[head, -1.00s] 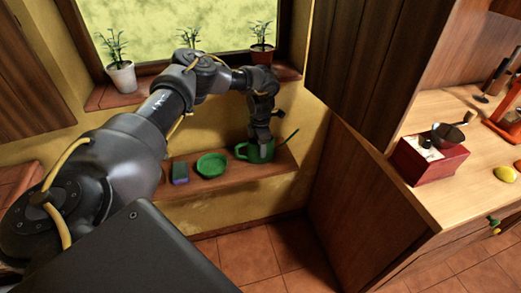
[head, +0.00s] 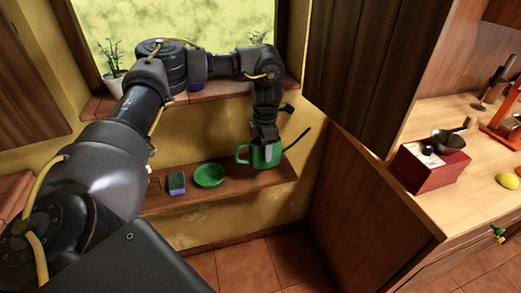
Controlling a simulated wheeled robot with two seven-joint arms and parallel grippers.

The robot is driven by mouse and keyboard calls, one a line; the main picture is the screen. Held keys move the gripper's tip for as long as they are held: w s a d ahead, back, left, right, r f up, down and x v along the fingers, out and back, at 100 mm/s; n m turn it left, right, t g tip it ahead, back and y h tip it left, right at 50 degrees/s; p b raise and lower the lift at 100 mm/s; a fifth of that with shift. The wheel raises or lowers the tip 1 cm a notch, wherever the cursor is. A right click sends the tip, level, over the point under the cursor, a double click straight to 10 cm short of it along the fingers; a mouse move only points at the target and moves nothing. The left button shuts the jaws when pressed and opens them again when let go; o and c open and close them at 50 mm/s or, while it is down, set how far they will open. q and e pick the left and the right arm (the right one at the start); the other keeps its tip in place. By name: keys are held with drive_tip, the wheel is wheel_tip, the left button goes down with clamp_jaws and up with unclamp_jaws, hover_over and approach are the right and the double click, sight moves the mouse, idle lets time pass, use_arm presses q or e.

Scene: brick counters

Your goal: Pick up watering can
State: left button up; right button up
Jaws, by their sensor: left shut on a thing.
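The green watering can (head: 271,157) has a loop handle on its left and a long thin spout that points up to the right. It is at the right end of the low brick ledge. I cannot tell for sure whether its base is clear of the ledge. My left gripper (head: 265,141) points down from above and is shut on the can's upper part. The gripper hides part of the can's rim. My right gripper is not in view.
A green dish (head: 209,175) and a sponge (head: 176,183) lie on the ledge (head: 235,185) left of the can. Potted plants (head: 114,80) stand on the window sill above. A wooden cabinet (head: 365,60) and a counter with a red grinder (head: 430,167) are at the right.

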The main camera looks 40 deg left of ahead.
use_arm(q)
drive_tip(key=s+d+r, duration=0.2)
drive_tip(key=s+d, duration=0.1)
drive_tip(key=d, duration=0.1)
drive_tip(key=shift+s+d+r, duration=0.15)
drive_tip(key=shift+d+r, duration=0.2)
drive_tip(key=shift+d, duration=0.05)
drive_tip(key=s+d+m, duration=0.6)
drive_tip(key=m, duration=0.8)
drive_tip(key=s+d+f+m, duration=0.1)
drive_tip(key=s+d+m, duration=0.5)
drive_tip(key=m, duration=0.9)
drive_tip(key=shift+s+f, duration=0.3)
